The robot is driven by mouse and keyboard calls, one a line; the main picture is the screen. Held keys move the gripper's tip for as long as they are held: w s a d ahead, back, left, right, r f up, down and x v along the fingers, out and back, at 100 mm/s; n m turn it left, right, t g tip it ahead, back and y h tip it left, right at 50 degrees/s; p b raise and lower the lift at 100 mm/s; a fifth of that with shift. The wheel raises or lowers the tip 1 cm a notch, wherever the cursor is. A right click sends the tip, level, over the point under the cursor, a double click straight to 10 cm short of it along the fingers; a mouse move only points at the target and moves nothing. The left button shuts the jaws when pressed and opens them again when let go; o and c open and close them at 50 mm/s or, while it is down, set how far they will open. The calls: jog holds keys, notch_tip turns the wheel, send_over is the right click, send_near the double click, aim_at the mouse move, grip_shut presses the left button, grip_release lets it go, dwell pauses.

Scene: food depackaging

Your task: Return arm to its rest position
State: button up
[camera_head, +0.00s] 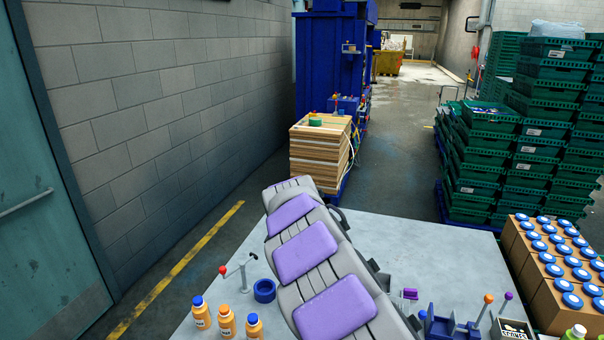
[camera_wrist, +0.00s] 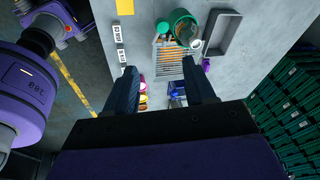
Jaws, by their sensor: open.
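My gripper (camera_wrist: 159,66) shows in the wrist view, with its two dark fingers spread apart. Nothing is between the fingertips, and the gripper hangs above the grey table (camera_wrist: 140,25). Below and beyond the fingers lie a slatted rack (camera_wrist: 171,68), a green bin (camera_wrist: 181,20) holding a clear container and orange pieces, and a grey tray (camera_wrist: 222,34). Small yellow and pink items (camera_wrist: 143,90) and a blue fixture (camera_wrist: 177,92) show between the fingers. The gripper does not appear in the head view.
In the head view, bottles (camera_head: 226,320), a blue ring (camera_head: 264,290) and a blue fixture (camera_head: 441,325) stand on the table (camera_head: 410,232). Boxes with blue-lidded jars (camera_head: 558,290) are at right. Stacked green crates (camera_head: 480,165) and a wooden stack (camera_head: 317,160) stand behind. A wall (camera_head: 165,110) is left.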

jog(key=s+d+r+n+g+b, duration=0.1)
jog(key=s+d+n+b, duration=0.15)
jog(key=s+d, duration=0.45)
jog(key=s+d+r+n+b, duration=0.25)
jog(key=s+d, duration=0.25)
jog(key=s, duration=0.5)
jog(key=s+f+n+y+b, duration=0.1)
jog(key=s+f+n, duration=0.2)
jog(key=s, duration=0.5)
jog(key=s+a+f+n+g+y+b, duration=0.1)
jog(key=s+f+n, duration=0.3)
jog(key=s, duration=0.5)
jog(key=s+f+n+g+b, duration=0.1)
jog(key=s+f+n+b, duration=0.1)
jog(key=s+f+n, duration=0.2)
jog(key=s+n, duration=0.3)
jog(key=s, duration=0.2)
jog(key=shift+s+a+y, duration=0.2)
jog(key=shift+a+y, duration=0.15)
jog(key=shift+y, duration=0.05)
